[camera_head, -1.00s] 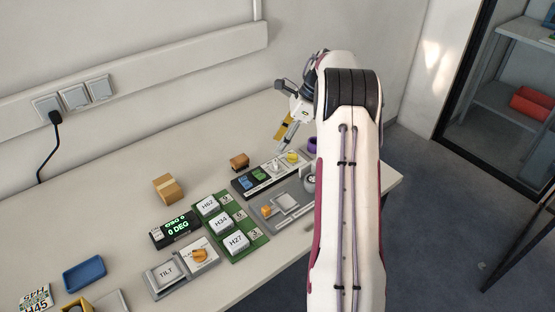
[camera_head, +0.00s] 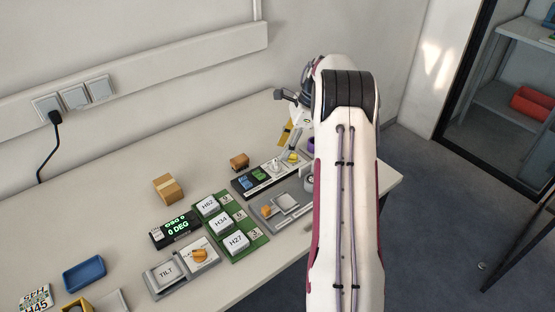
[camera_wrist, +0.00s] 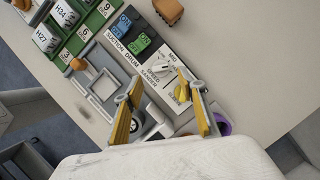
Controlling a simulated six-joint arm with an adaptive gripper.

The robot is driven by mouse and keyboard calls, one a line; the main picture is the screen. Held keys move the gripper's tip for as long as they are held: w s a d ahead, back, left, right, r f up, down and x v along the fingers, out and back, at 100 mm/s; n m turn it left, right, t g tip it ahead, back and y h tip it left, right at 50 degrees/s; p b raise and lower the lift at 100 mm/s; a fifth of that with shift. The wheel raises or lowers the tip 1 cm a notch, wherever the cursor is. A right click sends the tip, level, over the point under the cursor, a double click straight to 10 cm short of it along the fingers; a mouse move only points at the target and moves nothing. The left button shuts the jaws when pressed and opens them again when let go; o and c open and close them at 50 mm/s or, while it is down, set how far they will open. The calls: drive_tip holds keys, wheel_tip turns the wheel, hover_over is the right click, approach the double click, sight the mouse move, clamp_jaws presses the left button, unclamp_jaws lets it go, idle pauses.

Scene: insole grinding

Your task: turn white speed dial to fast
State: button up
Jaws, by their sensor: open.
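The white speed dial (camera_wrist: 156,72) sits on a dark and white control panel in the wrist view, beside the printed words "SPEED SANDER" and "MID". Which mark its pointer meets is too small to tell. In the head view the dial (camera_head: 275,167) is a small white knob left of a yellow knob (camera_head: 292,158). My gripper (camera_wrist: 161,84) is open and empty, with its yellow-padded fingers spread either side of the white and yellow knobs in the picture. In the head view my gripper (camera_head: 291,143) is partly hidden by my arm and appears above the panel's right end.
Blue and green switches (camera_wrist: 132,34) stand on the same panel. A grey plate with a square pad (camera_wrist: 103,88) lies beside it. A purple ring (camera_wrist: 221,126) is close to the right finger. A brown block (camera_wrist: 168,10) lies behind the panel. The table behind is mostly clear.

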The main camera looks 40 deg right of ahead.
sight(276, 163)
drive_tip(key=shift+x, duration=2.95)
drive_tip(key=c, duration=1.1)
